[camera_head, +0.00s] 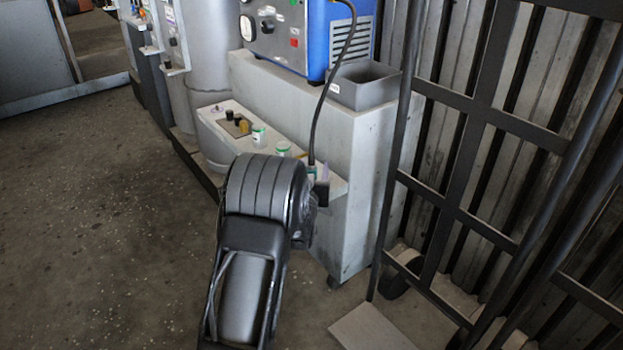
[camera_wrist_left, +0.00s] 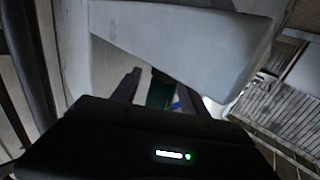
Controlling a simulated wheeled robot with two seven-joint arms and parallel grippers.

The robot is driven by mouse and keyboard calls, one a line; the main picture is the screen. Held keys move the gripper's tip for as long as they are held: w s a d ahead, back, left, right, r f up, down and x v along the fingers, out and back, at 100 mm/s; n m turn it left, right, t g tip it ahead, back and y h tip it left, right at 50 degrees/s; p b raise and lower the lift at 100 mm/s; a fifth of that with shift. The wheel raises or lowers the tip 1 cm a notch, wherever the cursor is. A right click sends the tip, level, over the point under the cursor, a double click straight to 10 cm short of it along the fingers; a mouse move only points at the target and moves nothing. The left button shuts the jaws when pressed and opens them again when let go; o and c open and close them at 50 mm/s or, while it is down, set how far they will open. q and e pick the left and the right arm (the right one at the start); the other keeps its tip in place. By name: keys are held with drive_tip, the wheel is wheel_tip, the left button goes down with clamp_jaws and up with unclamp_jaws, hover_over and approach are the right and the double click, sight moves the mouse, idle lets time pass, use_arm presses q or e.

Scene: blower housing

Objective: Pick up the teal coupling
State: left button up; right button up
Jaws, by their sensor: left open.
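The teal coupling (camera_head: 311,171) is at the lower end of a black hose, by the right end of a low pale ledge. It also shows in the left wrist view (camera_wrist_left: 160,90), dark teal and partly hidden by my gripper body. My left gripper (camera_head: 319,180) is at the coupling, partly hidden behind my own arm in the head view. In the left wrist view its two purplish fingers (camera_wrist_left: 158,94) are open, with the coupling between them in the picture. I cannot tell whether they touch it. My right gripper is in neither view.
The hose (camera_head: 334,82) runs up over a blue machine (camera_head: 340,38). An open grey bin (camera_head: 365,86) sits beside it on a pale cabinet (camera_head: 358,140). Green-and-white containers (camera_head: 259,136) stand on the ledge. A dark metal frame (camera_head: 470,105) stands at right; floor (camera_head: 100,230) at left is clear.

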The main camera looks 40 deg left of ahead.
use_arm(q)
drive_tip(key=shift+w+a, duration=0.2)
drive_tip(key=shift+w, duration=0.05)
idle(0.4)
clamp_jaws()
idle(0.4)
drive_tip(key=shift+r, duration=0.1)
